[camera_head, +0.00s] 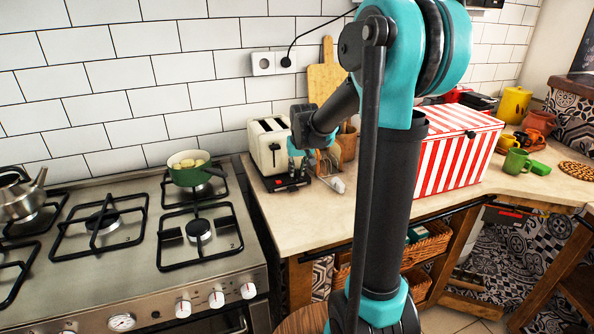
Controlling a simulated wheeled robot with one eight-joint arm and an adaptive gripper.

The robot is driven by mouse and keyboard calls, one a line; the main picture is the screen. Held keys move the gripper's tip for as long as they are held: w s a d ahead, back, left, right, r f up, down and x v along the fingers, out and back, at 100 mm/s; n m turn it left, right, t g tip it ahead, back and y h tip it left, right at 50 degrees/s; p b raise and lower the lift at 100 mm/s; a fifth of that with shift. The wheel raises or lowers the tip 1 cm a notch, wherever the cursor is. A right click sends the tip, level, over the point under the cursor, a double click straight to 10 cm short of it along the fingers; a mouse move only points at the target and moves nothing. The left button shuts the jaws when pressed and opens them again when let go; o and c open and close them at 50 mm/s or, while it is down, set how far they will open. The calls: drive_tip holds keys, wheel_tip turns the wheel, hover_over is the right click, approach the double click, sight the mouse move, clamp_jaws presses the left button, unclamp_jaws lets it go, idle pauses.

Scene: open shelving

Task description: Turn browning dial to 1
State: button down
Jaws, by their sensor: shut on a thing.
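The cream toaster (269,150) stands on the counter against the tiled wall, with two slots on top and a black lever on its front. A small red spot shows on its black base. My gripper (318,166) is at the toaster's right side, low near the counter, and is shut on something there. My wrist and the fingers cover this part of the toaster. The browning dial and its number marks cannot be made out, so its setting cannot be read.
A gas stove (120,240) with a green pot (190,168) and a kettle (22,195) is at left. A red-striped box (455,155) stands to the right. The front counter strip (290,208) is mostly clear.

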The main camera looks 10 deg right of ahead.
drive_tip(key=shift+d+n+y, duration=0.1)
drive_tip(key=shift+n+y, duration=0.2)
drive_tip(key=shift+n, duration=0.5)
drive_tip(key=c, duration=1.7)
unclamp_jaws()
drive_tip(key=v, duration=1.2)
